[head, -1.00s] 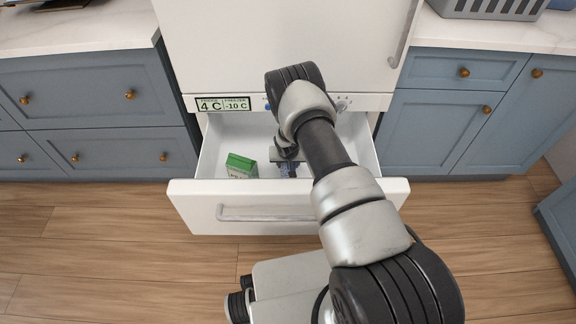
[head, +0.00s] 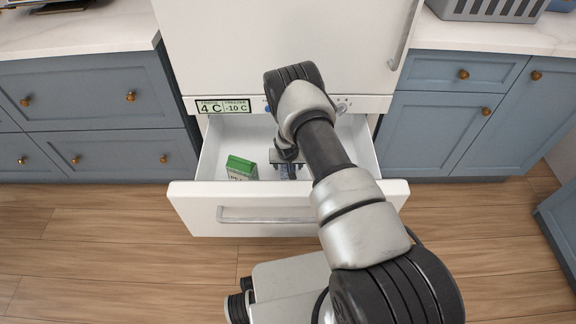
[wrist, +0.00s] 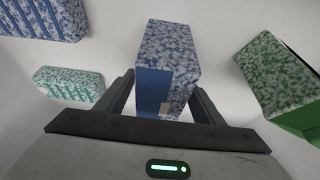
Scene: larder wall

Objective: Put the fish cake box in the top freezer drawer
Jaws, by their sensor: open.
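The freezer drawer (head: 202,197) is pulled open below the fridge door, with its white inside showing. My gripper (wrist: 165,95) is down inside it, and its fingers stand open on either side of a blue speckled box (wrist: 167,52). This box may be the fish cake box; I can read no name on it. It stands on the white floor, with no clear grip on it. In the head view my gripper (head: 289,166) and arm largely hide the box.
In the drawer, a green box (head: 241,168) is left of my gripper; a green box (wrist: 283,80) shows right in the wrist view. There a teal box (wrist: 68,84) and another blue box (wrist: 48,18) lie left. Drawer walls enclose my gripper.

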